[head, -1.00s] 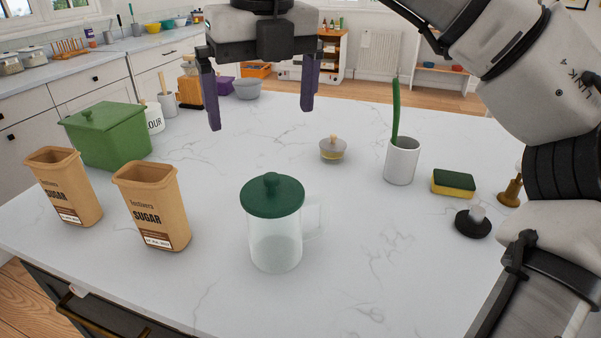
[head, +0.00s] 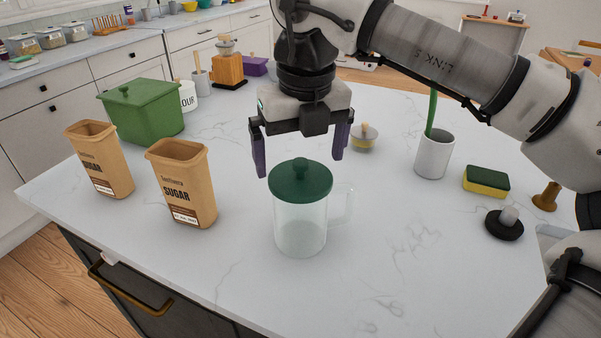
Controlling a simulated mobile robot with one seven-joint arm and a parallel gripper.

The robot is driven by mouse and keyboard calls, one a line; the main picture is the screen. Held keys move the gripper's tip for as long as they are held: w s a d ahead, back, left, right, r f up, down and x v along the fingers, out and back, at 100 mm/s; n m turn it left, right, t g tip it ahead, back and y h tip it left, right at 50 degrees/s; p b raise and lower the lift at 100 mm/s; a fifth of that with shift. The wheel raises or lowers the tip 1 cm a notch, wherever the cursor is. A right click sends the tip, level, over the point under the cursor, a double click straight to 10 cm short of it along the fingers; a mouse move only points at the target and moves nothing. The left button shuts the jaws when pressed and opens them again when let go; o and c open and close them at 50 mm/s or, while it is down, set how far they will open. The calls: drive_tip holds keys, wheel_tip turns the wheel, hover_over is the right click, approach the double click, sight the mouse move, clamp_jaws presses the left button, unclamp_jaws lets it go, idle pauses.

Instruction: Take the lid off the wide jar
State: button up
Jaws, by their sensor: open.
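The wide jar (head: 300,228) is a clear jug-like vessel with a handle on its right, standing upright on the marble counter. Its dark green round lid (head: 312,186) with a knob on top sits on it. My gripper (head: 299,165) is open and empty, pointing down. In the picture its two purple fingers are just above the lid, one to each side of the knob. I cannot tell exactly how far the fingers are behind or above the lid.
Two tan sugar bags (head: 184,185) and a green lidded box (head: 143,115) stand to the left. To the right are a white cup (head: 433,158), a sponge (head: 486,182) and a black-based object (head: 504,224). A small lidded dish (head: 363,140) is behind. The counter in front is clear.

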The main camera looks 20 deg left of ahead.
sight(301, 160)
drive_tip(key=shift+w+a+f, duration=0.1)
drive_tip(key=shift+f, duration=1.05)
drive_tip(key=c, duration=0.7)
wheel_tip(301, 160, up, 20)
drive_tip(key=p, duration=0.4)
drive_tip(key=shift+p, duration=0.3)
